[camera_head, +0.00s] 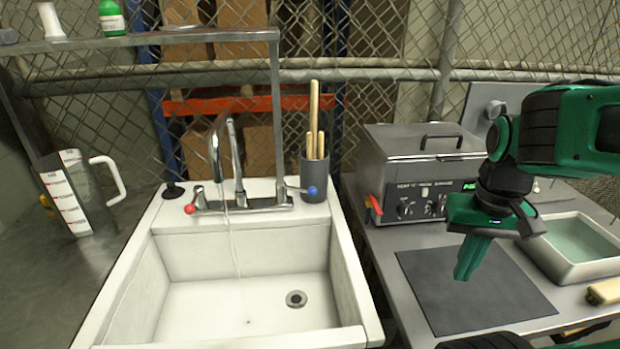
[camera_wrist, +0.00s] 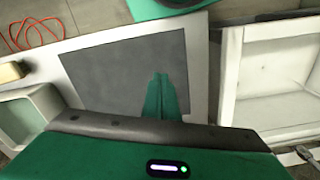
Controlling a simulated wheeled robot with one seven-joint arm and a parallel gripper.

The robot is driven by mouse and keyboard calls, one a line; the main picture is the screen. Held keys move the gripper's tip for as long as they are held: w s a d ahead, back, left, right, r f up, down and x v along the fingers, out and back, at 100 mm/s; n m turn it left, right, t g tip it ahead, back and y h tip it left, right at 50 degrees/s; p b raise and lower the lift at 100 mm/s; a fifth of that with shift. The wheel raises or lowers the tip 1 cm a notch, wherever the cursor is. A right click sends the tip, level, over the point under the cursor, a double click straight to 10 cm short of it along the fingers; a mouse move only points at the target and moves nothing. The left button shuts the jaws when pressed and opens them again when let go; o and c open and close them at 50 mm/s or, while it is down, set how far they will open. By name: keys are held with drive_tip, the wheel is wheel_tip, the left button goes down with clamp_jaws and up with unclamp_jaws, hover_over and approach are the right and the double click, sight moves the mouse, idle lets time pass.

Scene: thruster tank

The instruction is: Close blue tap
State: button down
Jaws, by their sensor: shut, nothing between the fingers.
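The blue tap (camera_head: 312,191) is a small blue knob on a lever at the right end of the faucet base. The red tap (camera_head: 190,209) is at the left end. A thin stream of water runs from the faucet spout (camera_head: 214,150) into the white sink (camera_head: 150,300). My gripper (camera_head: 463,277) is shut and empty, pointing down above the dark mat, well to the right of the blue tap. In the wrist view my green fingers (camera_wrist: 160,80) are together over the mat, and the sink (camera_wrist: 228,75) shows at the right; the blue knob is not clear there.
A dark grey mat (camera_head: 470,285) lies on the right counter. A metal heater box (camera_head: 420,160) stands behind it, between sink and arm. A dark cup of wooden tools (camera_head: 313,178) stands just behind the blue tap.

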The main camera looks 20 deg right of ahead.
drive_tip(key=w+a+n+t, duration=0.2)
drive_tip(key=w+a, duration=0.1)
drive_tip(key=w, duration=0.4)
drive_tip(key=n+t, duration=0.2)
approach(296, 188)
drive_tip(key=s+d+r, duration=0.1)
drive_tip(key=d+r, duration=0.2)
drive_tip(key=d+x, duration=0.1)
drive_tip(key=x, duration=0.8)
drive_tip(key=shift+f+h, duration=0.2)
drive_tip(key=shift+h, duration=0.2)
drive_tip(key=shift+d, duration=0.15)
